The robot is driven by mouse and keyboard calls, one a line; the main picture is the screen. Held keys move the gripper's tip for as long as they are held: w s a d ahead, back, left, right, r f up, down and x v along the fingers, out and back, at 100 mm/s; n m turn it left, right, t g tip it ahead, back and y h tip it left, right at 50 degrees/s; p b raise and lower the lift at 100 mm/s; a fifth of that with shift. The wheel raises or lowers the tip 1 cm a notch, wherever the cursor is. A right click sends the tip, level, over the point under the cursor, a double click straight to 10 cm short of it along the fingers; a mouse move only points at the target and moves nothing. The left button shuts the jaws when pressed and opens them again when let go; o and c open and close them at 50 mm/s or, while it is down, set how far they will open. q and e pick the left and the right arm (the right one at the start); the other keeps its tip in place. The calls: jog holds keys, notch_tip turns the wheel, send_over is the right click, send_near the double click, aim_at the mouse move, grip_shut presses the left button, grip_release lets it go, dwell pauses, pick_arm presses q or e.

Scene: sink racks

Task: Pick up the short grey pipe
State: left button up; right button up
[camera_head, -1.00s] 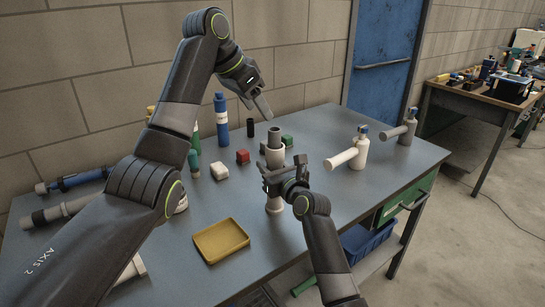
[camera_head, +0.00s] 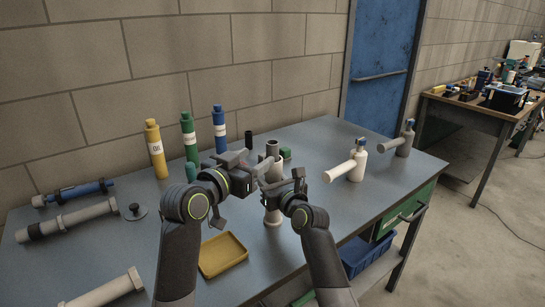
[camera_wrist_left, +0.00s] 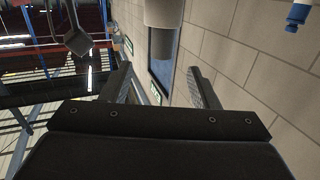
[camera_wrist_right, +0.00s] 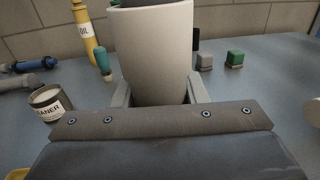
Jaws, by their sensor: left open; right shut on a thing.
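A pale grey pipe piece (camera_head: 272,217) stands upright near the middle of the bench, with a darker grey top (camera_head: 273,148). I cannot tell whether this top is a separate pipe. My right gripper (camera_head: 284,185) is shut on the upright piece. In the right wrist view the pale cylinder (camera_wrist_right: 152,45) fills the space between the right fingers (camera_wrist_right: 158,95). My left gripper (camera_head: 265,170) is open beside the upper part of the piece. In the left wrist view a pale cylinder end (camera_wrist_left: 163,12) shows beyond the open fingers (camera_wrist_left: 160,82); contact is not visible.
Yellow (camera_head: 155,150), green (camera_head: 188,135) and blue (camera_head: 219,130) bottles stand behind my left arm. A longer grey pipe (camera_head: 75,217) lies at left, another (camera_head: 105,290) at front left. A yellow tray (camera_head: 223,255) lies in front. White (camera_head: 357,160) and grey (camera_head: 405,140) fittings stand at right.

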aim_at(269, 148)
pick_arm(q)
jog(key=shift+n+t, duration=0.3)
jog(key=x, duration=0.5)
jog(key=shift+w+d+f, duration=0.15)
jog(key=shift+w+f, duration=0.05)
jog(key=shift+w, duration=0.15)
jog(key=shift+f+x, duration=0.2)
jog(key=shift+x, duration=1.1)
jog(key=shift+f+x, duration=0.2)
jog(key=shift+x, duration=1.1)
grip_shut()
